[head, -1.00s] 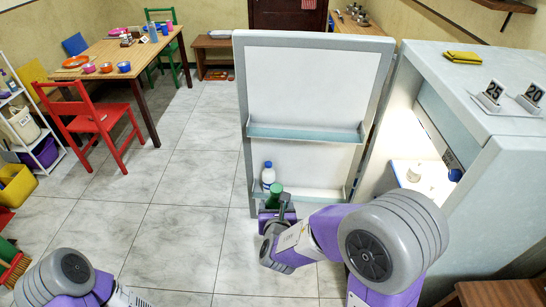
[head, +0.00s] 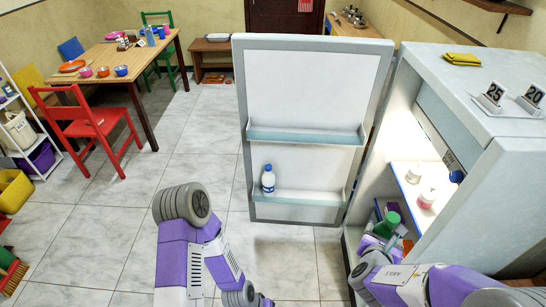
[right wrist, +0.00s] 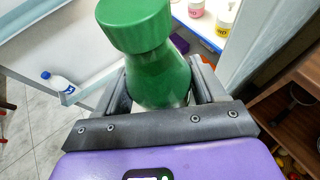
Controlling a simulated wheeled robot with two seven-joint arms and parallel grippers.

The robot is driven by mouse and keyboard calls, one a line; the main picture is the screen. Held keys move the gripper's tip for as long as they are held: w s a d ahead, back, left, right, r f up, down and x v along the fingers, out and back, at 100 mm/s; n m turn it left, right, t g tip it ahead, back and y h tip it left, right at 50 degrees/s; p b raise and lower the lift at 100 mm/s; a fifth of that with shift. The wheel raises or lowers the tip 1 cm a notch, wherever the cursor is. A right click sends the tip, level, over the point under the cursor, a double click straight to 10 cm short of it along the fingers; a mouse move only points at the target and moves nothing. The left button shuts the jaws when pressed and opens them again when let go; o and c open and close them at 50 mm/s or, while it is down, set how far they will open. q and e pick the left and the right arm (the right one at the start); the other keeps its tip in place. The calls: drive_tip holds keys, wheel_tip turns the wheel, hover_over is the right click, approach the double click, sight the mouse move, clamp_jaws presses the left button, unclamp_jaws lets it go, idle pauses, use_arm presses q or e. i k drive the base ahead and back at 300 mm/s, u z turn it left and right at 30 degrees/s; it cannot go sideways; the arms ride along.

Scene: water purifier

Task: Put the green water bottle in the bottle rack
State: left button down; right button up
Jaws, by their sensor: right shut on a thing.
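The green water bottle (head: 386,224) is at the open front of the fridge, below its lit shelf. My right gripper (head: 384,243) is shut on it; in the right wrist view the bottle (right wrist: 148,60) stands between both fingers, cap toward the camera. The lower door rack (head: 310,198) of the open fridge door is left of the gripper and holds one white bottle with a blue cap (head: 268,180). My left gripper (head: 262,301) is at the bottom edge, mostly cut off, so its opening does not show.
The fridge door (head: 305,90) stands wide open. The fridge shelf (head: 408,187) holds a white jar (head: 413,174) and a pink-labelled jar (head: 425,200). The fridge side wall (head: 468,170) is close on the right.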

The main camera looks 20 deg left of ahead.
sight(305, 197)
drive_tip(key=i, duration=0.95)
